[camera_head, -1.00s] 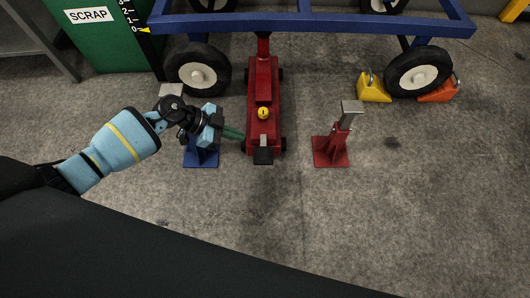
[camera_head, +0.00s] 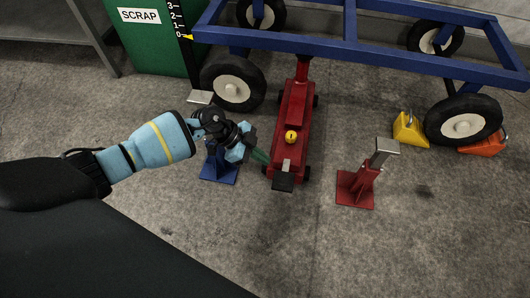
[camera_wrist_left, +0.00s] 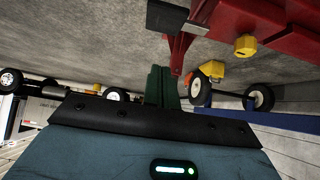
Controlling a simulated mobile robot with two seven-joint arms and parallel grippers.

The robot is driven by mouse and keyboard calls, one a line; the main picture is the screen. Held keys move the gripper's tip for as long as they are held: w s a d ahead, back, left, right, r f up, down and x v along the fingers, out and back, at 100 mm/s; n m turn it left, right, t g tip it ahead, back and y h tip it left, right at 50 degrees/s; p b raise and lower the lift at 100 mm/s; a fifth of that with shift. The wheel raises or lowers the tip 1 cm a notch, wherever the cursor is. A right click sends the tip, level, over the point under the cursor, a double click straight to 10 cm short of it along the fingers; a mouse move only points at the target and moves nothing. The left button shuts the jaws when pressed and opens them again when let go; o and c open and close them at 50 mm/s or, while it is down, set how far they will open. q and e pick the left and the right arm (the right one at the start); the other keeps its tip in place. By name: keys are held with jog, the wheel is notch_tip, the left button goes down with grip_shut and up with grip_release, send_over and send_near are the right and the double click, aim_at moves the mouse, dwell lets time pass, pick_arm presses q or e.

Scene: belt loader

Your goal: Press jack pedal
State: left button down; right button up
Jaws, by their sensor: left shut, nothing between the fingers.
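The red floor jack (camera_head: 292,115) stands on the floor with its front end under the blue frame. Its black pedal (camera_head: 284,181) sticks out at the near end, and a yellow knob (camera_head: 291,137) sits on its top. My left gripper (camera_head: 262,157) is shut and empty, its green fingertips beside the jack's left side, close to the pedal. In the left wrist view the shut green fingers (camera_wrist_left: 162,86) point toward the jack (camera_wrist_left: 265,25), with the black pedal (camera_wrist_left: 172,17) above them. I cannot tell whether the fingertips touch the jack. My right gripper is not in view.
A blue stand (camera_head: 220,168) is partly behind my left gripper. A red jack stand (camera_head: 358,184) is right of the jack. The blue wheeled frame (camera_head: 370,52) spans above. Yellow (camera_head: 408,130) and orange (camera_head: 484,145) chocks flank the right wheel. The near floor is clear.

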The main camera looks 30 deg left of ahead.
pick_arm(q)
jog(key=b, duration=0.5)
send_over(288, 182)
jog(key=a, duration=0.3)
jog(key=f, duration=0.7)
jog(key=shift+s, duration=0.3)
jog(key=shift+f+b, duration=1.05)
jog(key=shift+f, duration=0.25)
